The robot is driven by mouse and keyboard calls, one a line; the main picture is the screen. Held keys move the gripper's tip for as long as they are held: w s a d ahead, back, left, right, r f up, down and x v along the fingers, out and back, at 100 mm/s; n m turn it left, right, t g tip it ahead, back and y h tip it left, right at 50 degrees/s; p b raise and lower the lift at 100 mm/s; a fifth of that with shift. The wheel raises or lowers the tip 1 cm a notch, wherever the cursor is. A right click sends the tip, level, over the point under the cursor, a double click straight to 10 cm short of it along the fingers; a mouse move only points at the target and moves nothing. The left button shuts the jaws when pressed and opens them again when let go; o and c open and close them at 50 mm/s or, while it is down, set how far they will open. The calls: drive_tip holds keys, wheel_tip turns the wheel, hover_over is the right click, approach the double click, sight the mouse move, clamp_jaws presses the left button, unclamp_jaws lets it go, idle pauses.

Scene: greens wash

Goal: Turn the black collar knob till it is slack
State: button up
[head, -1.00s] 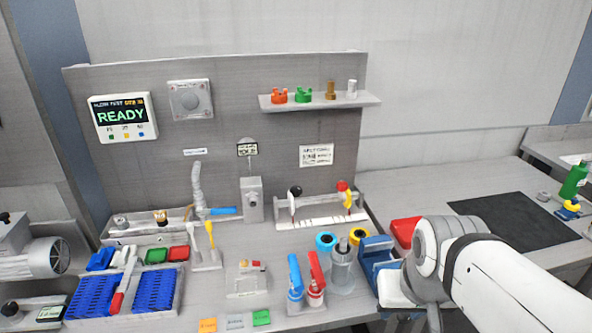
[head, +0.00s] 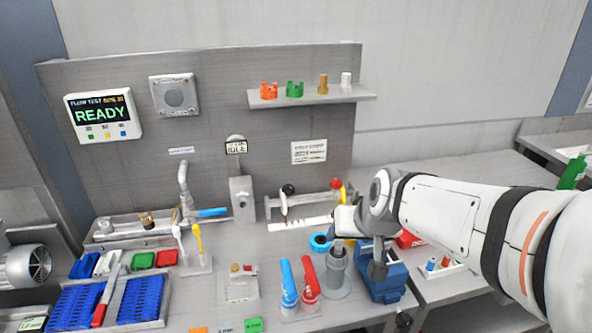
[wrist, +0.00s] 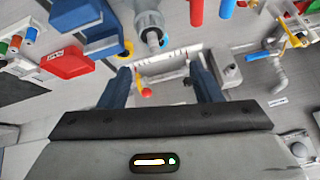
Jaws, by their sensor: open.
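A small black knob (head: 404,319) shows low at the front of the blue stand (head: 395,288). Another black ball knob (head: 288,188) tops a lever on the back rack. I cannot tell for certain which is the collar knob. The grey cylinder (head: 338,275) stands upright left of the blue stand; its top also shows in the wrist view (wrist: 151,22). My gripper (wrist: 161,80) is open, with nothing between its two fingers. It is above the bench near the cylinder and stand, and its fingertips are hard to make out in the head view.
Blue and red bottles (head: 309,285) stand close left of the cylinder. The lever rack (head: 308,205) is behind, with a red ball (wrist: 146,92) seen between the fingers. A red box (wrist: 68,62) lies beside the blue stand. The front right bench is largely hidden by my arm.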

drive_tip(key=w+a+f+t, duration=0.1)
drive_tip(key=w+a+t, duration=0.1)
drive_tip(key=w+a, duration=0.55)
drive_tip(key=w+a+f+t, duration=0.2)
drive_tip(key=w+a, duration=0.2)
drive_tip(key=w, duration=0.7)
drive_tip(key=m+t+h+b, duration=0.1)
drive_tip(key=m+t+h, duration=0.1)
drive_tip(key=t+h, duration=0.1)
approach(288, 187)
drive_tip(key=w, duration=0.1)
drive_tip(key=x, duration=0.7)
drive_tip(key=shift+w+d+f, duration=0.1)
drive_tip(key=shift+w+f, duration=0.15)
drive_tip(key=shift+f, duration=0.1)
